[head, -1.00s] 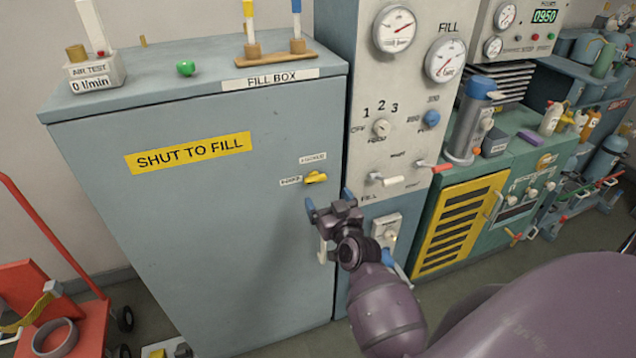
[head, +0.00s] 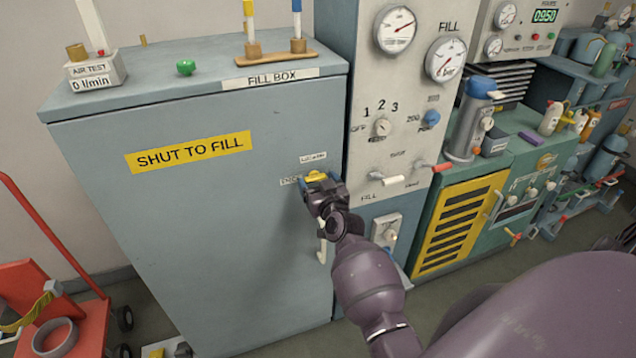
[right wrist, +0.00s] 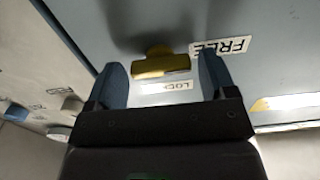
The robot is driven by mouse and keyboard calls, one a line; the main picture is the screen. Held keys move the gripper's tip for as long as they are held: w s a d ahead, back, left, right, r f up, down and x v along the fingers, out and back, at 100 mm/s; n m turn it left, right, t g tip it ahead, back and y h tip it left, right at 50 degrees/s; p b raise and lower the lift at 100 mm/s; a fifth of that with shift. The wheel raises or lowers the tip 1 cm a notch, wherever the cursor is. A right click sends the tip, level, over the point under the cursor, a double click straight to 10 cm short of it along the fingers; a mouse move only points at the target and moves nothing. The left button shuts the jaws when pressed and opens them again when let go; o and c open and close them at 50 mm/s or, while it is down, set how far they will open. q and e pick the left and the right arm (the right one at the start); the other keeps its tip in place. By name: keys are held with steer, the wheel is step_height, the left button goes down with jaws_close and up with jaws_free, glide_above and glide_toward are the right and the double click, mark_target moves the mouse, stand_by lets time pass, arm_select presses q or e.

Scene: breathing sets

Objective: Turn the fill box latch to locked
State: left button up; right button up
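The fill box (head: 200,240) is a tall grey-blue cabinet with a yellow "SHUT TO FILL" label; its door looks closed. Its latch (head: 316,175) is a small yellow knob on the right side of the door. The latch (right wrist: 160,63) also shows in the right wrist view, between the "FREE" label (right wrist: 222,46) and a partly hidden label starting "LOC" (right wrist: 168,86). My right gripper (head: 318,182) is at the latch. In the right wrist view, its blue fingertips (right wrist: 162,78) are apart on either side of the latch, with visible gaps. My left gripper is not in view.
A white door handle (head: 322,243) is below the latch, close to my right arm. The fill panel (head: 385,95) with gauges and knobs stands to the right. An air tester (head: 94,72) and a green ball-like item (head: 185,67) are on the box top.

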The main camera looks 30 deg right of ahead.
steer(key=c, duration=0.6)
steer(key=shift+c, duration=0.2)
steer(key=shift+m, duration=0.3)
steer(key=shift+r+m+p, duration=0.1)
steer(key=shift+m+p, duration=0.55)
steer(key=shift+m, duration=0.35)
steer(key=m+p, duration=0.1)
steer(key=m, duration=0.3)
steer(key=shift+m+p, duration=0.3)
steer(key=shift+m, duration=0.9)
